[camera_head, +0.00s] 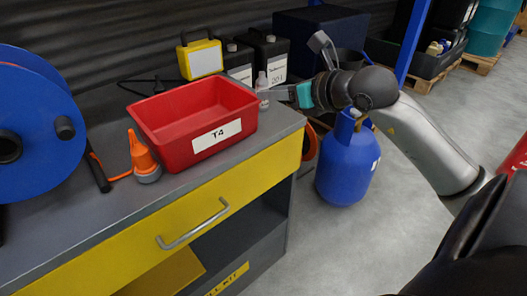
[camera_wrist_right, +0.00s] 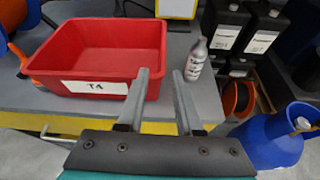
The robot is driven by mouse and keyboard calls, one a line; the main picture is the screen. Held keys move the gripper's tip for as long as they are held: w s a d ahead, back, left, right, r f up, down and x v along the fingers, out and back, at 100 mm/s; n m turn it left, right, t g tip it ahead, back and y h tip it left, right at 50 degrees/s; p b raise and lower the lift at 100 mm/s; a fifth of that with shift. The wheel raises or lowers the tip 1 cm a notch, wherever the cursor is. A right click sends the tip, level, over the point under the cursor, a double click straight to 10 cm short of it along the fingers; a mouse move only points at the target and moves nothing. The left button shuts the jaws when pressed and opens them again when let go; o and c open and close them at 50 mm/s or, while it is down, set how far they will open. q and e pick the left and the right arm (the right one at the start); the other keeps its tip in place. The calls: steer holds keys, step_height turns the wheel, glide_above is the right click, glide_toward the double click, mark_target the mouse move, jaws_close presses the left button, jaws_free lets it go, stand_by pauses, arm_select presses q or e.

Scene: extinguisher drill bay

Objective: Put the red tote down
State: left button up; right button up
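The red tote (camera_head: 172,112) is an open, empty-looking bin labelled T4. It rests upright on the grey workbench (camera_head: 100,214), and it also shows in the right wrist view (camera_wrist_right: 90,58). My right gripper (camera_head: 283,94) reaches in from the right, beside the tote's right side. In the right wrist view its two fingers (camera_wrist_right: 161,72) are apart with nothing held between them. The left finger overlaps the tote's right side in that picture; I cannot tell whether they touch. My left gripper is not in view.
A small bottle (camera_head: 262,90) stands close to the right fingers. A yellow lamp (camera_head: 201,58) and black containers (camera_head: 268,52) are behind. A blue cylinder (camera_head: 346,172) stands on the floor.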

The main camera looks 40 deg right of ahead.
steer(key=s+a+r+m+t+y, duration=0.2)
steer(key=a+r+m+t+y, duration=0.15)
steer(key=a+m+t, duration=0.65)
steer(key=s+d+f+m+g+h, duration=0.25)
steer(key=f+m+g+h, duration=0.25)
steer(key=f+m, duration=0.5)
steer(key=s+d+f+m+g+h, duration=0.1)
steer(key=d+f+m+g+h, duration=0.3)
steer(key=f+m+h, duration=0.5)
steer(key=s+a+f+m+g+y, duration=0.5)
steer(key=s+a+f+g+y, duration=0.4)
steer(key=s+a+f, duration=0.5)
step_height(320, 180, down, 3)
steer(key=shift+s+a+r+m+g, duration=0.15)
steer(key=shift+s+a+m+g, duration=0.15)
steer(key=shift+a+g, duration=0.4)
